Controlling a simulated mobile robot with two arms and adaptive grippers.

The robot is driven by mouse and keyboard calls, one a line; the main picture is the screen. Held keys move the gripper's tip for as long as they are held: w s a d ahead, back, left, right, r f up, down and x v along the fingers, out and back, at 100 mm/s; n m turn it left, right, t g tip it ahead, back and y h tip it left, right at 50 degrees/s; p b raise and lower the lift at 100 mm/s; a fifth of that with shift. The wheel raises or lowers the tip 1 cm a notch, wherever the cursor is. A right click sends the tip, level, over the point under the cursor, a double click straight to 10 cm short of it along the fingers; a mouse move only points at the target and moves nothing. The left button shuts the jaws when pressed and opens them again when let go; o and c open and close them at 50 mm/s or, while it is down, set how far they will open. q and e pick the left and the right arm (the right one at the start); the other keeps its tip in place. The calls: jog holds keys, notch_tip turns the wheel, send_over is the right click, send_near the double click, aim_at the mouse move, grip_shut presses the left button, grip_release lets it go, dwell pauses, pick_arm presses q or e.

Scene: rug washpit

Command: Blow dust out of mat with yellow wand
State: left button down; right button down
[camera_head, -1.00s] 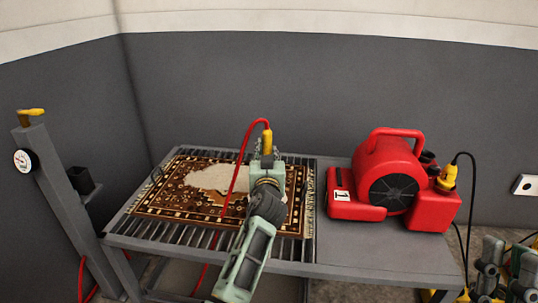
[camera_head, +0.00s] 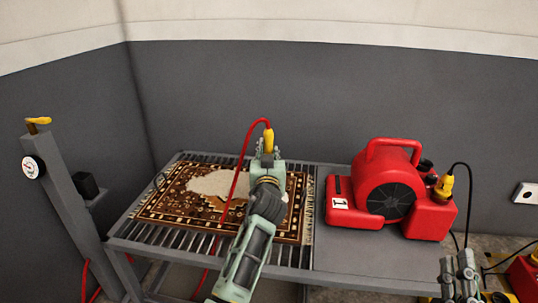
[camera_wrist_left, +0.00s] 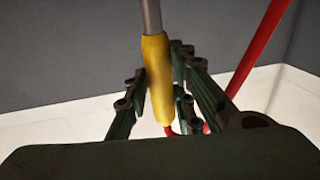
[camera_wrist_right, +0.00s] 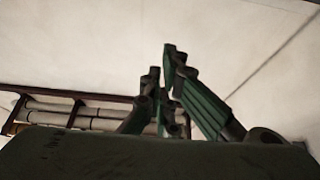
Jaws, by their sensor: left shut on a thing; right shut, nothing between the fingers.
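The patterned brown mat (camera_head: 158,206) lies flat on a slatted metal grate (camera_head: 178,236). A pale dust patch (camera_head: 212,182) covers part of its middle. My left gripper (camera_head: 267,153) is shut on the yellow wand (camera_head: 268,138), above the mat's right part. In the left wrist view the wand's yellow grip (camera_wrist_left: 157,80) sits between the fingers, with a grey metal tube beyond it. A red hose (camera_head: 237,182) runs from the wand down across the mat. My right gripper (camera_head: 458,266) is shut and empty at the lower right, clear of the bench.
A red blower (camera_head: 380,190) stands on the bench's solid right part (camera_head: 350,262). A grey post (camera_head: 65,200) with a gauge (camera_head: 32,167) and yellow lever (camera_head: 38,121) stands at the left. Grey walls close off the back. Bare bench top lies in front of the blower.

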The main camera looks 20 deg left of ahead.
jog(key=s+d+f+g+h+p, duration=0.1)
jog(key=f+g, duration=0.4)
jog(key=f, duration=0.5)
jog(key=s+d+f+g+h+p, duration=0.1)
jog(key=d+f+g+h+p, duration=0.1)
jog(key=f+g, duration=0.4)
notch_tip(320, 180, down, 4)
jog(key=shift+s+d+r+h+p, duration=0.2)
jog(key=shift+d+h+p, duration=0.3)
jog(key=shift+d, duration=0.45)
jog(key=shift+f+m, duration=0.1)
jog(key=shift+m, duration=0.2)
